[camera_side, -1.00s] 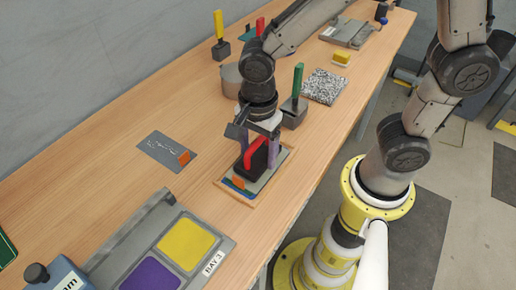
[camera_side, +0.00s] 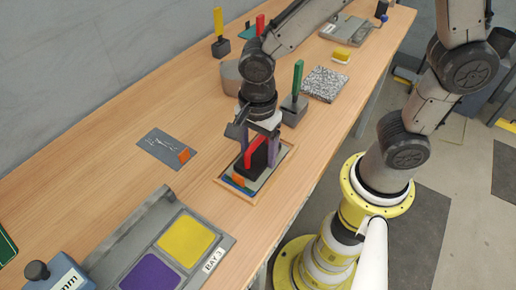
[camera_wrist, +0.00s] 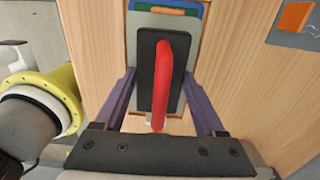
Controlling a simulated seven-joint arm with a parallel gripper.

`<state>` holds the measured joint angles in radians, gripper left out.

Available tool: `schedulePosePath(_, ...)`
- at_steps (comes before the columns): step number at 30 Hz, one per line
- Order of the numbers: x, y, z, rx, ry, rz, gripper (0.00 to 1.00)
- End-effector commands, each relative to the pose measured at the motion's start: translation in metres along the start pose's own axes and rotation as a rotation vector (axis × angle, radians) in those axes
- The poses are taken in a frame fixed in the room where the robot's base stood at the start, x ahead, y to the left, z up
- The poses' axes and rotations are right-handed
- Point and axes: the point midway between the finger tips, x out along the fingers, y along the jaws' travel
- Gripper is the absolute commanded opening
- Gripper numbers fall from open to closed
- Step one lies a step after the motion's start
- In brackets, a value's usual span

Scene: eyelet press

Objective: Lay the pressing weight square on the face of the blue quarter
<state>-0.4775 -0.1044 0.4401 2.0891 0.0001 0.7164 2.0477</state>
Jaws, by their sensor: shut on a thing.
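The pressing weight (camera_wrist: 144,75) is a black block with a red bar handle. It also shows in the side view (camera_side: 259,160), over a shallow wooden tray (camera_side: 251,204). My gripper (camera_wrist: 160,82) has its purple fingers on both sides of the weight and is shut on it. Blue (camera_side: 244,189) shows only as a narrow strip at the tray's near left end, beside green and orange. A pale grey face lies under the weight in the wrist view. I cannot tell whether the weight touches it.
A grey plate with an orange block (camera_side: 184,155) lies left of the tray. A holder with yellow and purple pads (camera_side: 186,241) stands at the front. A green-handled block (camera_side: 294,108) and a speckled slab (camera_side: 325,84) are behind. Bare wood lies between.

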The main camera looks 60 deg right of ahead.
Motion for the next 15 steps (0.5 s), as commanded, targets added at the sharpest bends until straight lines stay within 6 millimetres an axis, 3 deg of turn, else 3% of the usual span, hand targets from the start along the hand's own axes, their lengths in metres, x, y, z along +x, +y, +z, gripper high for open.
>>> schedulePosePath(10, 0.0002, -0.001, 0.0005, 0.0, -0.002, -0.004, 0.0)
schedulePosePath(11, 0.0003, -0.001, 0.0005, 0.0, -0.002, -0.004, 0.76)
schedulePosePath(15, 0.0005, -0.0007, 0.0004, 0.0, -0.001, -0.002, 1.0)
